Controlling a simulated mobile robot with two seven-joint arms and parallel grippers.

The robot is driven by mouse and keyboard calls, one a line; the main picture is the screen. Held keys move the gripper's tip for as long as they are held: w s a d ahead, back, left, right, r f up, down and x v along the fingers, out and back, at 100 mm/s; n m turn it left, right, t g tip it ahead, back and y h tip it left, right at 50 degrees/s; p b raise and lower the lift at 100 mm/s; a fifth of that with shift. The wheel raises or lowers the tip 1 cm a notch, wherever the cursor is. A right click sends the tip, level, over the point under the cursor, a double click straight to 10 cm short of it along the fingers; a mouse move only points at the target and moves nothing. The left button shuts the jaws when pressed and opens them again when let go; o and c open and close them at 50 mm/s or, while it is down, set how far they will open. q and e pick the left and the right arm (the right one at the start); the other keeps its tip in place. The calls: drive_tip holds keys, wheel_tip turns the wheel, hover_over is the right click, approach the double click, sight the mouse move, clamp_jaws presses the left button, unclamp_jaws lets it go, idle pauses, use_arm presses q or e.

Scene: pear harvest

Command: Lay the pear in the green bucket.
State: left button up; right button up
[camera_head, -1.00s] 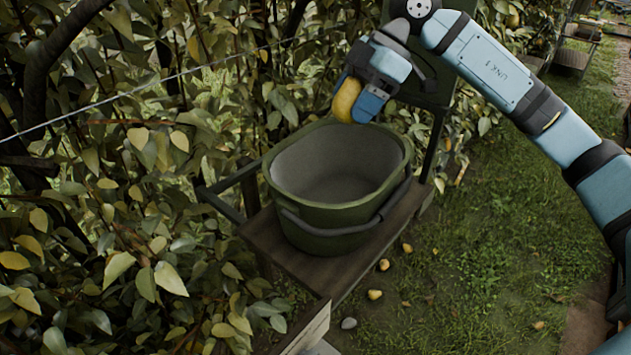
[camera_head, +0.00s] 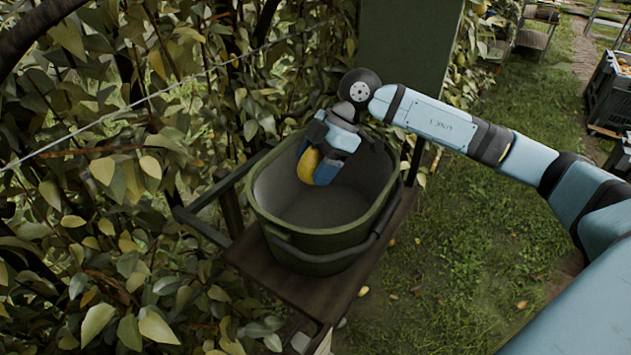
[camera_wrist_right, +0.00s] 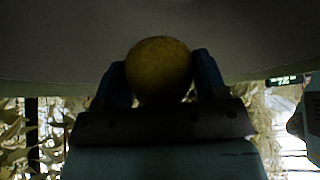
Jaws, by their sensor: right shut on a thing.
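The green bucket (camera_head: 310,243) stands upright on a dark wooden bench, with its pale grey inside facing up. My right gripper (camera_head: 317,172) is shut on the yellow pear (camera_head: 308,165) and holds it inside the bucket's opening, towards the far side, above the floor of the bucket. In the right wrist view the pear (camera_wrist_right: 160,70) sits between the two blue fingers, with the pale bucket wall beyond it. The bucket floor in front of the pear shows empty. My left gripper is not in view.
The dark wooden bench (camera_head: 283,283) has a side rail at its left. Dense leafy branches (camera_head: 110,200) and a wire fill the left side. Grass (camera_head: 470,230) with a few fallen pears lies to the right. A dark crate (camera_head: 606,90) stands at the far right.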

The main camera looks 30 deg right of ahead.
wheel_tip(320, 180, down, 6)
drive_tip(key=shift+r+p, duration=0.2)
drive_tip(key=shift+p, duration=0.1)
drive_tip(key=shift+f, duration=0.2)
drive_tip(key=shift+f, duration=0.35)
drive_tip(key=o, duration=1.1)
